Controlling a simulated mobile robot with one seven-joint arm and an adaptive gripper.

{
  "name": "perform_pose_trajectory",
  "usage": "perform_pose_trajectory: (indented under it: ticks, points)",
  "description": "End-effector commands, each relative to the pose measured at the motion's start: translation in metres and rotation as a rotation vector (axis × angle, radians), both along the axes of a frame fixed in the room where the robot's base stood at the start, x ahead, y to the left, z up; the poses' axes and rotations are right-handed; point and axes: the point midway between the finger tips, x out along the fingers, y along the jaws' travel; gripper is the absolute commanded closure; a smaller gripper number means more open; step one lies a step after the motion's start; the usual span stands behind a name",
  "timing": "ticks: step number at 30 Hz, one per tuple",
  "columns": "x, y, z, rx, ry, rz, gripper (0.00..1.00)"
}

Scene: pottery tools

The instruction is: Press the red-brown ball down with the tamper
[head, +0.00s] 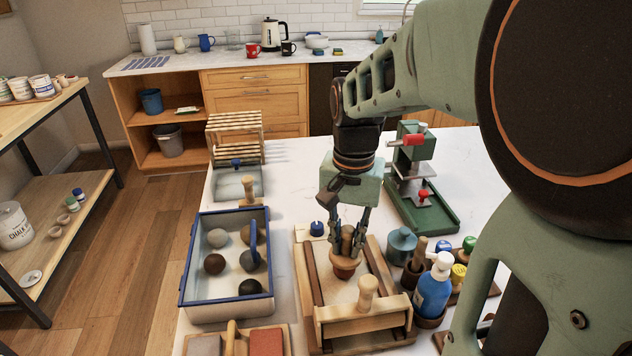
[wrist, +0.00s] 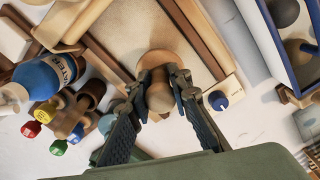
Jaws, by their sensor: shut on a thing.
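My gripper (head: 347,232) is shut on the handle of the wooden tamper (head: 346,257) and holds it roughly upright. Under the tamper's round head, the red-brown ball (head: 345,273) shows as a small rounded piece. The tamper head seems to touch the ball or sit just above it; I cannot tell which. The ball is over the pale board (head: 335,292) between two dark wooden rails. In the wrist view, my gripper (wrist: 158,112) holds the tamper (wrist: 160,92), and its head hides the ball.
A blue-rimmed tray (head: 184,282) with several clay balls stands left of the board. A wooden bar with a knob (head: 367,293) crosses the board's front. A blue water bottle (head: 433,290) and small jars stand close on the right. A green press (head: 418,200) stands behind.

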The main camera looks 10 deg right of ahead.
Motion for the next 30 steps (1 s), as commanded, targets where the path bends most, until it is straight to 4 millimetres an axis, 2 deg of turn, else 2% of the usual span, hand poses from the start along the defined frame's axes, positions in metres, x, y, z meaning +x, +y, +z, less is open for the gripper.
perform_pose_trajectory:
  ticks: [15, 30]
  points:
    - [0.000, 0.000, -0.015, 0.000, 0.000, 0.000, 1.00]
    - [-0.001, 0.000, -0.012, 0.000, 0.002, 0.000, 1.00]
